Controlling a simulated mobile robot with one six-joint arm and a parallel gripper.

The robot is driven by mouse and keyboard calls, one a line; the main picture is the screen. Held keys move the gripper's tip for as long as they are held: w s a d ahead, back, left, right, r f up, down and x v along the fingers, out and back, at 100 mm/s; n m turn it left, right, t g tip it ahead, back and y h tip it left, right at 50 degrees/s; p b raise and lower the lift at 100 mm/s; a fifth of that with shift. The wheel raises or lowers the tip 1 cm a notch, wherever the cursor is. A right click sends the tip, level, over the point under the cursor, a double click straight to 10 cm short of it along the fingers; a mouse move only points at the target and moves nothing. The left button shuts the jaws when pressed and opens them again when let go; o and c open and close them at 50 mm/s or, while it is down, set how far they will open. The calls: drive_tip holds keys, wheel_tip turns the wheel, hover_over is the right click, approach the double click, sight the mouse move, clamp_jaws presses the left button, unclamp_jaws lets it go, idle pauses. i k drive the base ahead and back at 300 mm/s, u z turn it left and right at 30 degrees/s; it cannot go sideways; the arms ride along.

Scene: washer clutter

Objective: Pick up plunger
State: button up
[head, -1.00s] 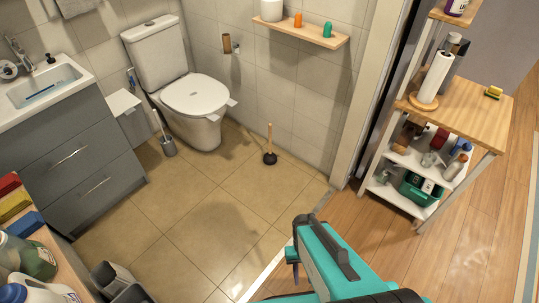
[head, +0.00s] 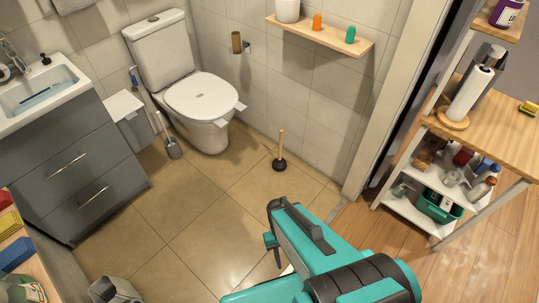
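The plunger (head: 280,152) stands upright on the tiled floor, near the wall to the right of the toilet. It has a wooden stick and a dark rubber cup, and nothing covers it. My teal and dark grey arm reaches in from the bottom, with its front end (head: 282,215) below the plunger in the picture and apart from it. My gripper's fingers cannot be made out clearly, so I cannot tell if they are open or shut. I see nothing held.
The toilet (head: 203,97) and a toilet brush (head: 173,148) stand left of the plunger. A grey sink cabinet (head: 70,160) is at left. A wall shelf (head: 318,37) hangs above the plunger. A shelf rack (head: 485,122) with clutter stands at right. The middle floor tiles are clear.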

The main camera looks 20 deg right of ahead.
sight(278, 164)
drive_tip(key=u, duration=0.65)
drive_tip(key=i, duration=0.85)
drive_tip(key=u, duration=0.4)
